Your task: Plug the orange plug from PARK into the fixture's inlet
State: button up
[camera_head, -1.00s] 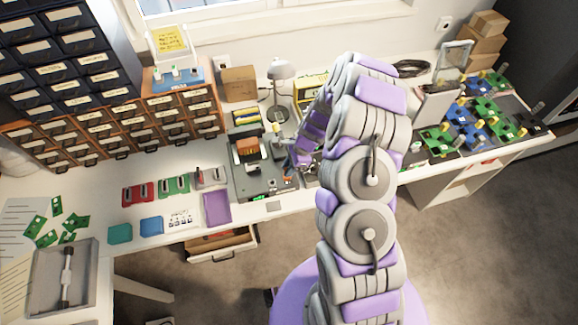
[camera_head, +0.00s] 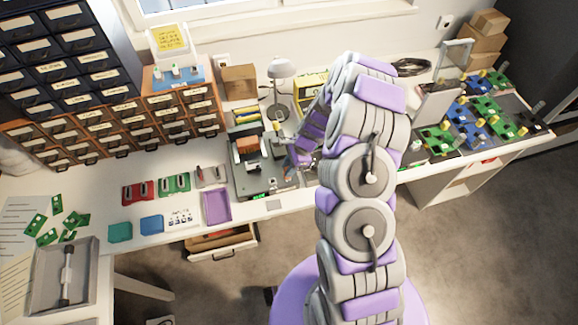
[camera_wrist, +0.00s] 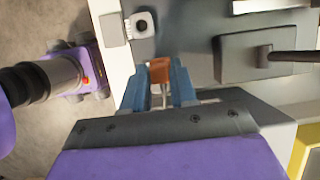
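In the wrist view, my gripper (camera_wrist: 159,88) has two blue fingers on either side of a small orange-brown plug (camera_wrist: 160,70). The fingers appear to touch its sides. A white square part with a dark round centre (camera_wrist: 143,24), possibly the inlet, lies just beyond the fingertips, apart from the plug. The grey fixture (camera_wrist: 195,30) extends to its right. In the head view, the dark grey fixture (camera_head: 250,187) stands near the table's front edge, and my gripper (camera_head: 289,162) is at its right side. The plug and the PARK label cannot be made out there.
A purple tray (camera_head: 217,219) lies left of the fixture. A lamp (camera_head: 281,70) and yellow box (camera_head: 309,86) stand behind. Drawer cabinets (camera_head: 120,125) fill the back left. Green and blue boards (camera_head: 470,125) lie at the right. The white tabletop (camera_head: 85,185) has free room on the left.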

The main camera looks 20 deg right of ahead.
jog(key=o, duration=0.4)
jog(key=shift+r, duration=0.1)
jog(key=p+v, duration=0.2)
jog(key=v, duration=1.5)
jog(key=s+a+r+n+g+h+b, duration=0.1)
jog(key=s+a+r+n, duration=0.35)
jog(key=s+r, duration=0.25)
jog(key=s+a+r+n+b, duration=0.1)
jog(key=s+a+r+n, duration=0.2)
jog(key=s+r+n, duration=0.3)
jog(key=s+r+n+h, duration=0.1)
jog(key=s+r+n, duration=0.1)
jog(key=s, duration=0.8)
jog(key=s+r+n+h+b, duration=0.1)
jog(key=s+n, duration=0.4)
jog(key=s, duration=0.6)
jog(key=shift+r+g+h, duration=0.4)
jog(key=shift+h, duration=0.3)
